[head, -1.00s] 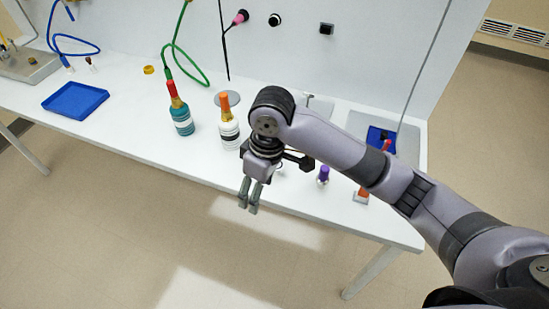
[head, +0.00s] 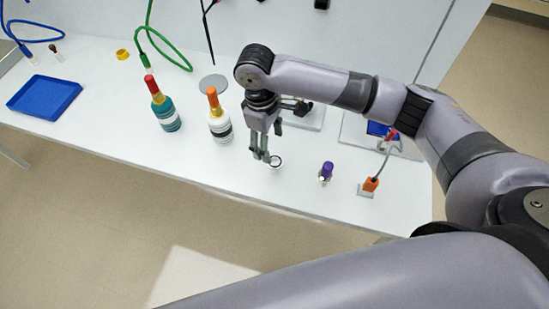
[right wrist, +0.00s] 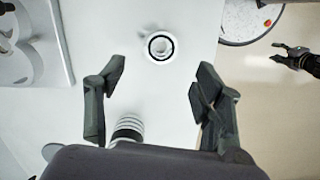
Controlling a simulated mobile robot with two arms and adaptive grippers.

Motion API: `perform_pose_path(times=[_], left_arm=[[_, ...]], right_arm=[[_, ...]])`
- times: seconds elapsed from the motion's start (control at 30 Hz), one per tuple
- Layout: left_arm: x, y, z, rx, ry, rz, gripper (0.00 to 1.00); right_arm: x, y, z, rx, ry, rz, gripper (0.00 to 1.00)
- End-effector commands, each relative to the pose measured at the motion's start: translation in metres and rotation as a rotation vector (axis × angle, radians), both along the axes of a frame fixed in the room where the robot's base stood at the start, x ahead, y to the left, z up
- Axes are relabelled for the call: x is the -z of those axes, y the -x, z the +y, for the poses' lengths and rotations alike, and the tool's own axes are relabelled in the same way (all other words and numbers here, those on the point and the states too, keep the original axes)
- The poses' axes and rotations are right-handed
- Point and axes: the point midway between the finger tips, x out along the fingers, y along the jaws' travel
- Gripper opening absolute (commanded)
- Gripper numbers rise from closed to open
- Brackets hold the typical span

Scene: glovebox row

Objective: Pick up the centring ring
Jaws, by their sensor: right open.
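The centring ring (head: 276,162) is a small round piece with a dark band and a pale centre, lying on the white bench top. In the right wrist view the ring (right wrist: 160,46) lies ahead of the fingertips, roughly midway between them and untouched. My right gripper (head: 264,157) is open and empty just left of the ring in the head view; its fingers (right wrist: 159,72) are wide apart in the right wrist view. My left gripper (right wrist: 284,54) shows small at the right of that view, off the bench, fingers seemingly apart; the head view does not show it.
A white bottle (head: 220,127) and a teal bottle (head: 167,115) stand left of the right gripper. A purple-capped vial (head: 326,172) and an orange piece (head: 371,184) stand right of the ring. A blue tray (head: 45,97) lies far left. The bench's front edge is close by.

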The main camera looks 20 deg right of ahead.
Motion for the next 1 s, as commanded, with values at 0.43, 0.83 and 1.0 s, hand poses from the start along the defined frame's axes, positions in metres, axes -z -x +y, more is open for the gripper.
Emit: perform_pose_path(times=[0.43, 0.83, 1.0], left_arm=[[-0.024, -0.045, -0.002, 0.0, 0.005, -0.066, 0.4], [-0.024, -0.024, -0.001, 0.0, 0.002, -0.035, 0.4], [-0.024, -0.032, -0.001, -0.001, 0.003, -0.046, 0.4]], right_arm=[[0.043, 0.008, -0.006, 0.001, 0.003, 0.003, 0.62], [0.068, 0.009, -0.007, -0.001, 0.0, -0.001, 0.62], [0.068, 0.009, -0.007, -0.001, 0.0, -0.001, 0.53]])
